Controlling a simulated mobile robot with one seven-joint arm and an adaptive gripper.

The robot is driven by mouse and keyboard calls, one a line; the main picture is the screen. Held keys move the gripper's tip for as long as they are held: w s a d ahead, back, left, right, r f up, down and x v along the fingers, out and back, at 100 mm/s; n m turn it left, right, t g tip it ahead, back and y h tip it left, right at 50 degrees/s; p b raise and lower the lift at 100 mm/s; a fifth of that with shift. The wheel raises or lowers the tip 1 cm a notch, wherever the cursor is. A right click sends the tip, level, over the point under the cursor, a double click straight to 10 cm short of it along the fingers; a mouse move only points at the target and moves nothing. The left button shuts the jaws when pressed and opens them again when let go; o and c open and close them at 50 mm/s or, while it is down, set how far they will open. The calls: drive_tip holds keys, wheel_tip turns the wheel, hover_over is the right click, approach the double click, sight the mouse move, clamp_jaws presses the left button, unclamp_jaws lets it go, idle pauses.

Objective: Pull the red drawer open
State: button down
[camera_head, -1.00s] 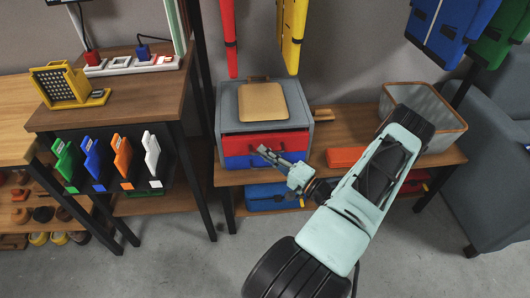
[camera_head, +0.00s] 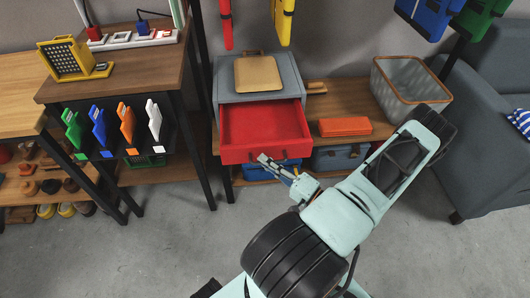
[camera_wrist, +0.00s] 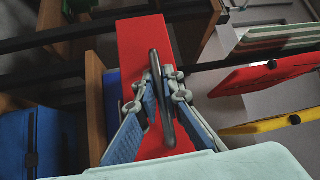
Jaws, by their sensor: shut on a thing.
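The red drawer (camera_head: 262,128) stands pulled out of the grey cabinet (camera_head: 238,83), and its empty inside shows in the head view. My gripper (camera_head: 265,161) is at the drawer's front face. In the wrist view the red front (camera_wrist: 142,50) runs through the middle, with a dark bar handle (camera_wrist: 161,98) on it. My gripper's two fingers (camera_wrist: 160,90) are on either side of this handle and shut on it.
A tan board (camera_head: 258,74) lies on the cabinet. An orange box (camera_head: 345,126) and a grey basket (camera_head: 410,88) stand to its right on the bench. A table (camera_head: 120,70) with coloured folders (camera_head: 100,126) stands at left. The grey floor (camera_head: 150,245) in front is clear.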

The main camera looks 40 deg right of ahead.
drive_tip(key=shift+s+a, duration=0.25)
drive_tip(key=shift+s, duration=0.35)
drive_tip(key=c, duration=2.1)
unclamp_jaws()
drive_tip(key=shift+r, duration=0.1)
